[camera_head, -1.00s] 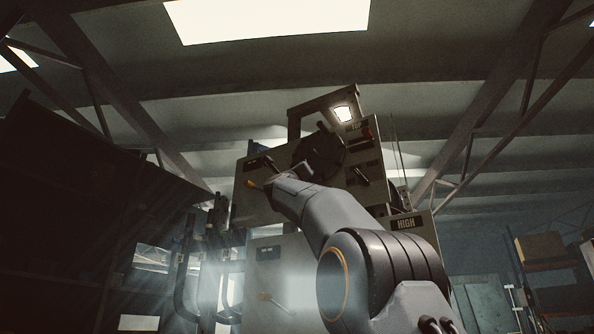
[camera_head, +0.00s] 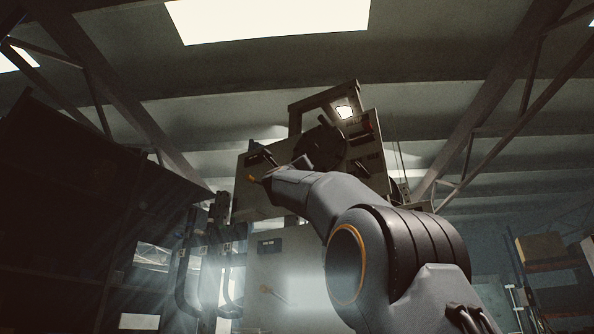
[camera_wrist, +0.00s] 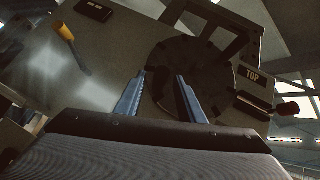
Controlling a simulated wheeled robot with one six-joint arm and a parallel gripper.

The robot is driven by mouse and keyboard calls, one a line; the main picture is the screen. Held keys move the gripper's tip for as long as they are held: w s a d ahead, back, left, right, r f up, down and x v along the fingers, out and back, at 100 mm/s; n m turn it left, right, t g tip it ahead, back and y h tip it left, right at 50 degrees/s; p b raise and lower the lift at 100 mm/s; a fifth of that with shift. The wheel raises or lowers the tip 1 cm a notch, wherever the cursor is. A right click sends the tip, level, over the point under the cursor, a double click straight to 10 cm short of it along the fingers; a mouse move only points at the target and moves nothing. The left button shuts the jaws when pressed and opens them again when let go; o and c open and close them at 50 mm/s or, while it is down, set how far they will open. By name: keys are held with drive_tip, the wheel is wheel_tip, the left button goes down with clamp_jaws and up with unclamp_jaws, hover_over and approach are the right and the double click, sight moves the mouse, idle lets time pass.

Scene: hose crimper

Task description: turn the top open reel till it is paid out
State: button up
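The top reel is a dark round disc (camera_head: 320,148) high on the front of a pale machine, below a lit lamp; my arm covers part of its lower edge. In the wrist view the dark disc (camera_wrist: 210,68) lies in front of my gripper (camera_wrist: 161,78), beside a plate marked TOP (camera_wrist: 253,77). My gripper's two blue fingers are apart, with their tips over the disc's left part. Nothing is clearly held between them. I cannot tell whether the fingers touch the reel. In the head view my fingers are hidden or too dark to make out.
Dark hoses or pipes (camera_head: 190,270) stand at left. A frame (camera_wrist: 225,25) rises above the reel.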

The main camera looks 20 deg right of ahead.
drive_tip(key=b+v, duration=0.3)
drive_tip(key=v, duration=0.2)
drive_tip(key=shift+d, duration=0.1)
idle(0.7)
